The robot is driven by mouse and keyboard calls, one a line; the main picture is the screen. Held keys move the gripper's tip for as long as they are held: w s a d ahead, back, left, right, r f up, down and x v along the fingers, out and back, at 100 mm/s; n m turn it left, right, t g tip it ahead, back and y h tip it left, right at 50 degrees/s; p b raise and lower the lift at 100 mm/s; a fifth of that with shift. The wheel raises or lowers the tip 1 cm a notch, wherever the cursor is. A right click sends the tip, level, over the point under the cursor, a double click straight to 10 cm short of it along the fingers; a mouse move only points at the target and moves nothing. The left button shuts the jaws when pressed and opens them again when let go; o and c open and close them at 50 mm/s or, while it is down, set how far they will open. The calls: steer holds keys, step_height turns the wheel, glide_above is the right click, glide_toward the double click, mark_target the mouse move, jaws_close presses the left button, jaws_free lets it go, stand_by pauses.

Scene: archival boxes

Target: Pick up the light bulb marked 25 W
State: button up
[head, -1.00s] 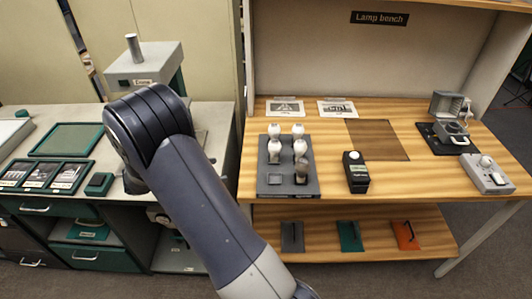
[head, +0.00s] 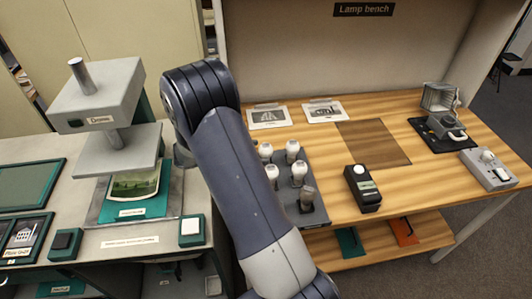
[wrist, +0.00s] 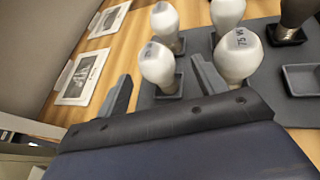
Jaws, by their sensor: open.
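In the wrist view my gripper (wrist: 161,70) is open, with one finger on each side of a white bulb (wrist: 157,62). Nothing is held, and I cannot tell how far the fingertips reach around it. The mark on this bulb is too small to read surely. A larger white bulb (wrist: 240,55) marked 75 W stands just right of the right finger. Two more white bulbs (wrist: 165,22) (wrist: 227,12) and a dark bulb (wrist: 297,14) stand beyond. In the head view the bulbs stand upright on a grey tray (head: 318,213), and my arm hides the gripper.
The tray has an empty square socket (wrist: 302,78). A black meter (head: 362,188) stands right of the tray on the wooden bench (head: 440,185). Two printed cards (head: 268,117) (head: 325,111) lie behind the tray. A brown mat (head: 372,143) is bare. A press (head: 110,110) stands at left.

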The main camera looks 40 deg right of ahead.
mark_target(270, 151)
steer(key=shift+p+x, duration=0.55)
steer(key=shift+x, duration=2.4)
steer(key=shift+w, duration=0.15)
steer(key=shift+c, duration=0.6)
steer(key=c, duration=1)
steer(key=shift+o, duration=0.2)
